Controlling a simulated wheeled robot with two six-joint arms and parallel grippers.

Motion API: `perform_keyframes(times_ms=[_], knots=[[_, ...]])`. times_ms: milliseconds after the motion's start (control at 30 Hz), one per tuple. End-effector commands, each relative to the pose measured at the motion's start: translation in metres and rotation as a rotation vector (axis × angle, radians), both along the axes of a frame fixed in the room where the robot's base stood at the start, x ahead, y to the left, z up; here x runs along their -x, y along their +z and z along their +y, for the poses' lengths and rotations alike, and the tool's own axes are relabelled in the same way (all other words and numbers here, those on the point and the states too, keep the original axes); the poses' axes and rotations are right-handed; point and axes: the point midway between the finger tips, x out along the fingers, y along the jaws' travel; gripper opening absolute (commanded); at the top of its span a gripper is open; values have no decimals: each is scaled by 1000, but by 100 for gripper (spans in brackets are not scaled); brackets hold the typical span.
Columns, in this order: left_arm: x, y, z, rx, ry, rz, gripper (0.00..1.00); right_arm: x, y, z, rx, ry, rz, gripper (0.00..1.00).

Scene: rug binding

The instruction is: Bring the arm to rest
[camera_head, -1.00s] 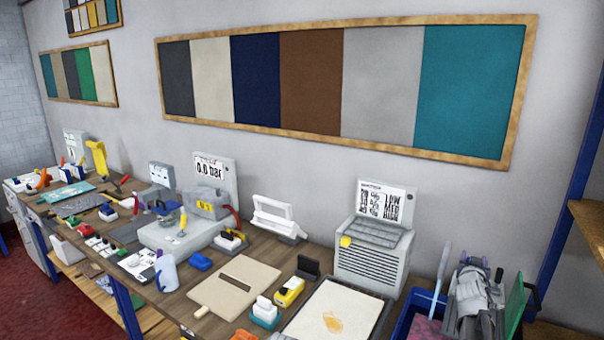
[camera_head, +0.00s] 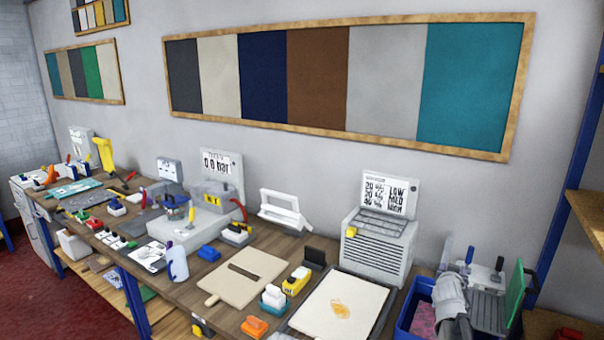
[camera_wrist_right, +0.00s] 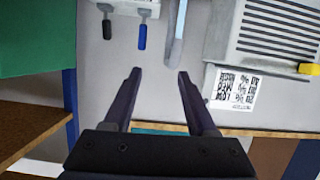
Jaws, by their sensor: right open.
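My right gripper (camera_wrist_right: 158,74) is open in the right wrist view. Its two dark fingers stand apart with nothing between them. A pale rod (camera_wrist_right: 177,35) shows beyond the fingertips. In the head view a light grey link that looks like my right arm is over the blue bin (camera_head: 404,318) at the lower right; its fingers cannot be made out there. My left gripper is not in view.
A grey slatted machine (camera_head: 378,250) with a printed sign stands left of the bin; it appears upside down in the wrist view (camera_wrist_right: 275,35). Tools crowd the bench. A wooden shelf (camera_head: 588,215) is at right.

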Motion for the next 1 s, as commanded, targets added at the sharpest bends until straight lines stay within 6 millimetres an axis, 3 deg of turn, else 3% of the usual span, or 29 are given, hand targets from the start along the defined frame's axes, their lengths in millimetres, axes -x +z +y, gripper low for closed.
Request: perform_keyframes(times_ms=[267, 367, 500, 700, 900, 1000], knots=[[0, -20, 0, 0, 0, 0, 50, 26, -62, 86, -53, 52, 212, 57], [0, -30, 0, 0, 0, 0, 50, 47, -94, 132, -75, 95, 337, 57], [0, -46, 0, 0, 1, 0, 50, 93, -143, 208, -103, 190, 559, 57], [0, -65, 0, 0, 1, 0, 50, 174, -195, 297, -116, 355, 866, 57], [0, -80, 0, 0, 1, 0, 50, 259, -226, 359, -104, 528, 1138, 57], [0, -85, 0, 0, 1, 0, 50, 290, -233, 377, -95, 594, 1236, 57]])
